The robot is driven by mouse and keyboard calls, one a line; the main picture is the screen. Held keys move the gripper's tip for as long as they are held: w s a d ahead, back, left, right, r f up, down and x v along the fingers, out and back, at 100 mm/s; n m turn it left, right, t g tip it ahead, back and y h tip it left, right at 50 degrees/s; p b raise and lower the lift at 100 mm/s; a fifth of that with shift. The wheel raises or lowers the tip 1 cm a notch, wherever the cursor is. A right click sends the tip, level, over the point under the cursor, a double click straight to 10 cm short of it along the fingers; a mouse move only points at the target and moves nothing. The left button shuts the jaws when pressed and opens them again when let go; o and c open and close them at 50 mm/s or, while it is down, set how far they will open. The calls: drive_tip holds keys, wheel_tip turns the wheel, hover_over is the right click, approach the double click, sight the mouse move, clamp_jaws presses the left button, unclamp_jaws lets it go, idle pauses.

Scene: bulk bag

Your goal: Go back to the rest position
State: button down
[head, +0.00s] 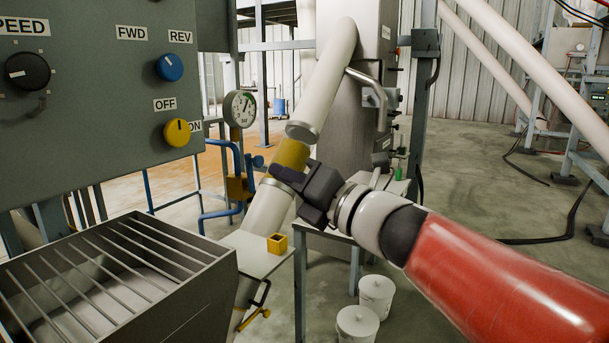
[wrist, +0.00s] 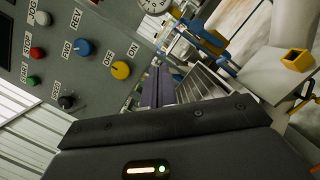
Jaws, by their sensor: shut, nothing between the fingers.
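My gripper (head: 280,174) is at the end of my red and white arm, near the middle of the head view. It points left towards the control panel (head: 85,110). Its fingers are together and hold nothing. In the wrist view the closed dark fingers (wrist: 157,88) point up towards the panel and the slatted hopper. In the head view the gripper overlaps the yellow band (head: 291,154) of the slanted pipe; I cannot tell whether they touch.
A barred hopper (head: 222,285) stands at the lower left. A yellow square cup (head: 277,243) sits on a small shelf (head: 255,262). A gauge (head: 240,108), blue pipes and a slanted pipe (head: 330,80) stand behind. White buckets (head: 376,292) are on the floor below.

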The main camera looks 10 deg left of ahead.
drive_tip(key=s+d+f+n+g+h, duration=0.2)
drive_tip(key=s+d+f+n+h, duration=0.3)
drive_tip(key=f+n, duration=0.45)
drive_tip(key=s+d+f+n+g+h, duration=0.25)
drive_tip(key=s+d+f+n, duration=0.3)
drive_tip(key=f+n, duration=0.4)
drive_tip(key=s+d+f+n+h, duration=0.3)
drive_tip(key=d+f+n+h, duration=0.1)
drive_tip(key=d+n, duration=0.3)
drive_tip(key=s+d+f+n+h, duration=0.4)
drive_tip(key=d+n+h, duration=0.1)
drive_tip(key=d+n, duration=0.2)
drive_tip(key=shift+s+d+f, duration=0.15)
drive_tip(key=shift+s+d, duration=0.15)
drive_tip(key=shift+d, duration=0.1)
idle(0.8)
